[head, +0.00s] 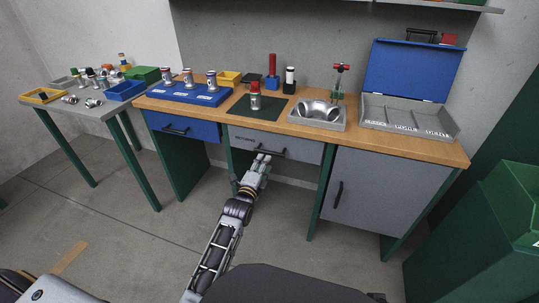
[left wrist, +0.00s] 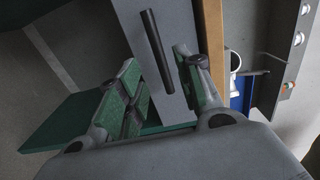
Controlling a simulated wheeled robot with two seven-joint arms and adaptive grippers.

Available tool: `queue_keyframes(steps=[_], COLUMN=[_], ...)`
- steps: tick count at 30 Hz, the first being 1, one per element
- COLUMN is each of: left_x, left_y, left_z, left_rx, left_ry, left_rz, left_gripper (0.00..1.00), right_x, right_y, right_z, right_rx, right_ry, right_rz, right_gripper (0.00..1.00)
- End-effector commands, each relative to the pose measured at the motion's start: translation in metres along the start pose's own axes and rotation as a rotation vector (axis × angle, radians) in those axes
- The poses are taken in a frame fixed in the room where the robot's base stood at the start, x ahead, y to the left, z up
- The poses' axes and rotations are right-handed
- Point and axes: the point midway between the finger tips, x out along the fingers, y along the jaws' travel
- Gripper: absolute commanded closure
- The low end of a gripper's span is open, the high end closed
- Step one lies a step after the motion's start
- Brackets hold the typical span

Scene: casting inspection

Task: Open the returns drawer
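A grey drawer (head: 300,149) sits under the middle of the wooden-topped bench, closed, with a dark bar handle (head: 277,153) and a small label too small to read. A blue drawer (head: 200,130) with its own dark handle (head: 175,130) is to its left, also closed. My left gripper (head: 262,158) is at the grey drawer's front, by the handle. In the left wrist view the left gripper (left wrist: 156,62) is open, its green-padded fingers on either side of the dark handle (left wrist: 157,45). Whether they touch it I cannot tell. My right gripper is not in view.
A grey cabinet door (head: 375,195) with a vertical handle is right of the drawer. The bench top (head: 345,140) holds cans, a blue tray, a metal part in a grey tray and an open blue-lidded box (head: 410,70). A green bin (head: 515,200) stands at right. Floor before the drawers is clear besides my arm.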

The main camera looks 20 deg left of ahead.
Motion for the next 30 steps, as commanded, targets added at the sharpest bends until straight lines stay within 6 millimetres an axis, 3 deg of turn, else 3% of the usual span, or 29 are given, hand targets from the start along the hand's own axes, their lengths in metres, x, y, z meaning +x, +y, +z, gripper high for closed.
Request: queue_keyframes(steps=[30], left_x=[0.073], left_y=[0.001], left_z=[0.0], left_rx=[-0.001], left_ry=[0.0], left_rz=[0.0], left_gripper=[0.65], right_x=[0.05], right_y=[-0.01], right_z=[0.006], right_rx=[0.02], right_ry=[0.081], right_rz=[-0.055], right_gripper=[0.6])
